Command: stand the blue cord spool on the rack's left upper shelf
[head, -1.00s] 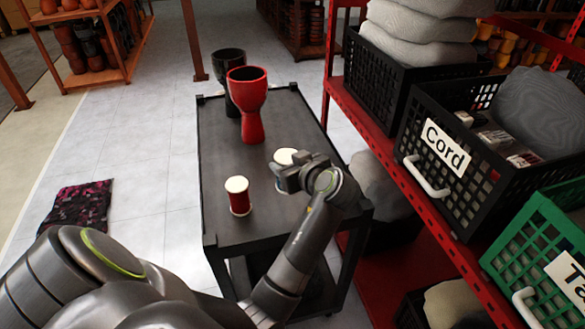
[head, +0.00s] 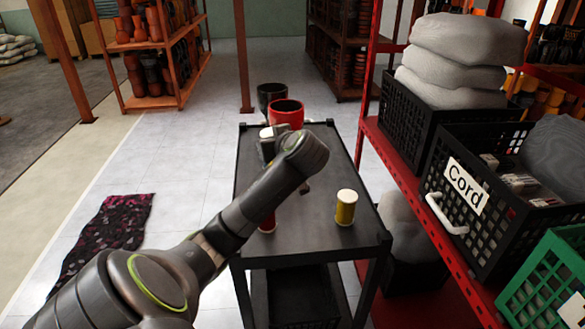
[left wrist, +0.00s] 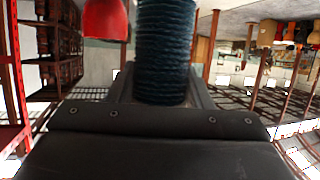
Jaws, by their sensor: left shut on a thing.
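The blue cord spool (left wrist: 165,50) stands out dark blue and tightly wound in the left wrist view, between the fingers of my left gripper. My left gripper (head: 268,148) is shut on it over the dark cart. In the head view only a pale end of the spool (head: 265,132) shows; the gripper hides the rest. A red rack (head: 400,160) stands at right with crates on its shelf, and an orange-brown rack (head: 150,46) with drums stands at far left. I cannot tell which one is meant. My right gripper is out of view.
The Cord crate (head: 490,215) is at right. A patterned cloth (head: 105,235) lies on the floor.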

